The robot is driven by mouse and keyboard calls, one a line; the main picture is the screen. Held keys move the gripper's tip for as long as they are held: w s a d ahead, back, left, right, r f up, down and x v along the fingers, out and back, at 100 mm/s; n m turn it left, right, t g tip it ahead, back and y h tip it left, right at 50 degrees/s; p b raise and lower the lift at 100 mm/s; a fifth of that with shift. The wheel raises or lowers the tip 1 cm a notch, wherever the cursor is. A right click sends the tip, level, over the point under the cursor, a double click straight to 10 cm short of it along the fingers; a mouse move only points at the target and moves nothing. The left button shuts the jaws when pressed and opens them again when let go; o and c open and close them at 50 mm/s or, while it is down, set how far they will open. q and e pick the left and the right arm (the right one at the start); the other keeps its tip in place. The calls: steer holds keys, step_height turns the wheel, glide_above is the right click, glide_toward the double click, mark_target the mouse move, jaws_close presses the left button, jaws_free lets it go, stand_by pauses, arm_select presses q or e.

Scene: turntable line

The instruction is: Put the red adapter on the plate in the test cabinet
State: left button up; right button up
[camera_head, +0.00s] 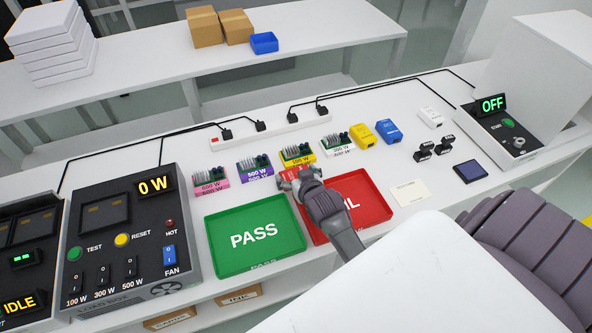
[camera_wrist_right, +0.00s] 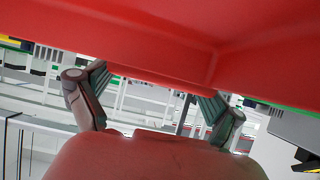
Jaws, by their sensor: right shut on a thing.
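My right gripper (camera_head: 297,181) is over the far left corner of the red FAIL tray (camera_head: 376,190). It is shut on a small red thing (camera_head: 300,172), which looks like the red adapter and is mostly hidden by the fingers. In the right wrist view, the two gripper fingers (camera_wrist_right: 155,100) stand apart, with large red surfaces above and below; I cannot tell their borders well. A white cabinet (camera_head: 535,65) with an OFF display stands at the right; whether it is the test cabinet is unclear. I cannot make out its plate. My left gripper is not in view.
A green PASS tray (camera_head: 250,262) lies left of the red tray. Several circuit-board blocks (camera_head: 255,168) stand behind the trays. Yellow (camera_head: 362,133) and blue (camera_head: 388,131) adapters lie to their right. A load box (camera_head: 125,240) stands at left; a cream card (camera_head: 409,192) lies right.

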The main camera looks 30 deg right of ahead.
steer(key=o, duration=1.1)
steer(key=shift+f, duration=0.1)
steer(key=shift+o, duration=0.2)
